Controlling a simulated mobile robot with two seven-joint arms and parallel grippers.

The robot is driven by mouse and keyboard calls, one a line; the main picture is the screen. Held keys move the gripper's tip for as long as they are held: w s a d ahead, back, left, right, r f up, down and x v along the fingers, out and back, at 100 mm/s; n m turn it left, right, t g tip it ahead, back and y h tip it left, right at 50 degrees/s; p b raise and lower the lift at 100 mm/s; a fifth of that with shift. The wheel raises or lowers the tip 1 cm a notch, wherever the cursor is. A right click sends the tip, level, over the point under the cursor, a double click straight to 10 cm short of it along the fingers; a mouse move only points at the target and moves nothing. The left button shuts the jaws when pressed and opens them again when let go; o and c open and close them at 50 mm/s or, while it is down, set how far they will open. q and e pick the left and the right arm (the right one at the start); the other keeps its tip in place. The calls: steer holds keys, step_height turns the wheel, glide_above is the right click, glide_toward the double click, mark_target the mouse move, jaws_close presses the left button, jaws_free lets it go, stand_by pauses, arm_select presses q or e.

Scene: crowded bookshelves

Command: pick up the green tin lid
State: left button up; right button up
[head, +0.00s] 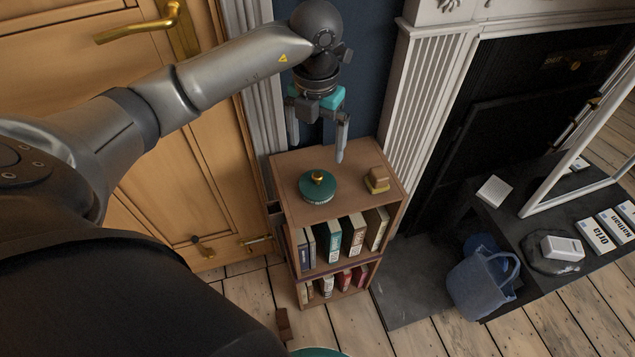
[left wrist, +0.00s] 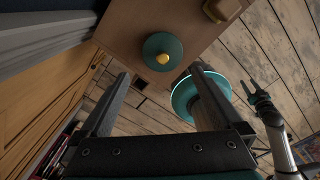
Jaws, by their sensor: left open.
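The green tin lid (head: 319,188) is round and dark green with a gold knob. It lies flat on top of the small wooden bookcase, left of the middle. My left gripper (head: 316,152) is open and empty, fingers pointing down, above and behind the lid and apart from it. In the left wrist view the lid (left wrist: 155,45) shows just beyond the gap between the left fingertips (left wrist: 160,73), with nothing in front of it. My right gripper (left wrist: 256,88) shows small at the right of that view, its fingers apart, far from the lid.
The bookcase top (head: 290,165) also holds a small yellowish-brown object (head: 376,180) right of the lid. Books (head: 333,238) fill the shelves below. A white fluted pilaster (head: 418,110) stands close on the right, a wooden door (head: 150,120) on the left.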

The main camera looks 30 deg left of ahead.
mark_target(317, 176)
arm_select(q)
step_height(317, 176, down, 3)
steer(key=shift+f+b, duration=0.2)
steer(key=shift+b, duration=0.3)
steer(key=shift+s+d+f+b, duration=0.15)
steer(key=shift+f+b, duration=0.4)
steer(key=shift+f, duration=0.85)
steer(key=shift+f+b, duration=0.35)
steer(key=shift+f, duration=0.35)
steer(key=shift+f+b, duration=0.35)
steer(key=shift+f, duration=0.6)
arm_select(e)
steer(key=w+a+r, duration=0.3)
steer(key=w+r, duration=0.1)
steer(key=r, duration=0.2)
steer(key=shift+w+a, duration=0.15)
steer(key=shift+a, duration=0.2)
arm_select(q)
steer(key=shift+s+f, duration=0.1)
jaws_close()
arm_select(e)
steer(key=shift+f, duration=0.1)
